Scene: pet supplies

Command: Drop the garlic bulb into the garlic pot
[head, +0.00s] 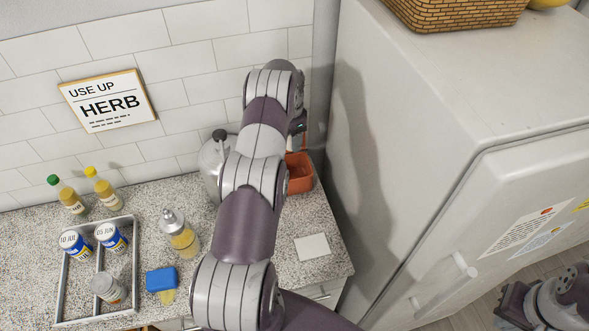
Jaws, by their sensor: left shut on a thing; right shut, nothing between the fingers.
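The garlic pot (300,180) is an open, square-looking terracotta pot at the back right of the counter, partly covered by my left arm. My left gripper (297,143) is at the far end of that arm, just above and behind the pot in the picture. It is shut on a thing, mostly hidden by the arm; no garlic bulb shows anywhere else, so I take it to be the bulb. I cannot see inside the whole pot. My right gripper (512,304) is shut and empty at the lower right, away from the counter.
A grey metal rack (62,292) with tins and a jar stands at the left. The fridge (430,130) bounds the right.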

